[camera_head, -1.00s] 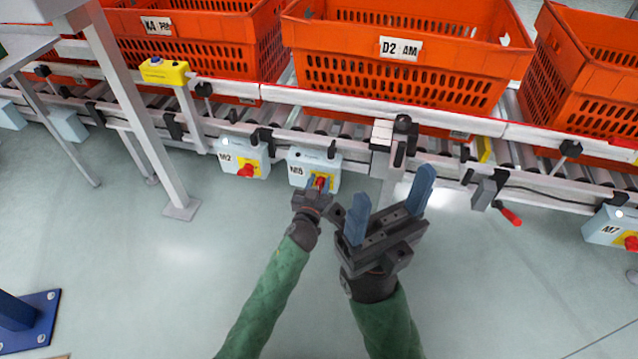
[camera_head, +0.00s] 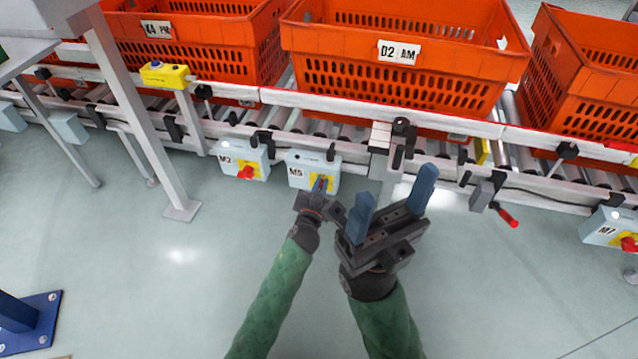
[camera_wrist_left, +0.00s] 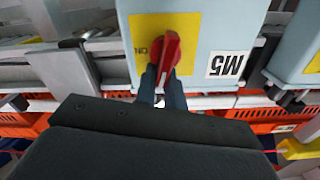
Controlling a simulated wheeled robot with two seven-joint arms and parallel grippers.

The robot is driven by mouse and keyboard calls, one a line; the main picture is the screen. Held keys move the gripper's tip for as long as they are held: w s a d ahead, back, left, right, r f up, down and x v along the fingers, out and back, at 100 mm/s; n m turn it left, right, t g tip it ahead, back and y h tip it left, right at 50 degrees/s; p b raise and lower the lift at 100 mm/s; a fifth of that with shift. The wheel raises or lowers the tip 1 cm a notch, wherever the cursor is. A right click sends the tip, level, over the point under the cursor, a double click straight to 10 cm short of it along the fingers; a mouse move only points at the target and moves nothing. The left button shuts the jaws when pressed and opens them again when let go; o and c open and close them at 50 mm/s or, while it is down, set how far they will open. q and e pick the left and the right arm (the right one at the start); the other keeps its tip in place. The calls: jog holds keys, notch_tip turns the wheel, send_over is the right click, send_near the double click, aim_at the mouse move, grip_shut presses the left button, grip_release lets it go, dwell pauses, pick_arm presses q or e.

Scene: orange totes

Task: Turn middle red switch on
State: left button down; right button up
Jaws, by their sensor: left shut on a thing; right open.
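The middle red switch (camera_wrist_left: 169,58) is a red rotary knob on a yellow plate on the grey-blue box marked M5 (camera_head: 300,172). In the left wrist view the knob stands slightly tilted, beside the letters "NO" seen turned over. My left gripper (camera_head: 320,186) is at the front of the M5 box, its fingers shut on the knob; in the head view the fingers hide most of the knob. In the left wrist view the fingertips (camera_wrist_left: 162,85) are at the knob's near end. My right gripper (camera_head: 392,205) is open and empty, to the right of the M5 box.
A box marked M2 (camera_head: 232,160) with a red knob is to the left, and a box marked M7 (camera_head: 603,227) is at the far right. A roller conveyor rail (camera_head: 345,103) with orange totes (camera_head: 400,85) runs behind. A grey post (camera_head: 140,115) stands left.

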aim_at(329, 184)
pick_arm(q)
jog(key=m, duration=0.3)
jog(key=d+f+m, duration=0.1)
jog(key=m, duration=0.2)
jog(key=m+p, duration=0.1)
jog(key=m, duration=0.3)
jog(key=shift+s+d+f, duration=0.25)
jog(key=shift+d+f, duration=0.05)
jog(key=m, duration=0.3)
jog(key=shift+d+f, duration=0.1)
jog(key=shift+f, duration=0.25)
jog(key=shift+f+m, duration=0.2)
jog(key=shift+m, duration=0.8)
jog(key=c, duration=1.5)
grip_release()
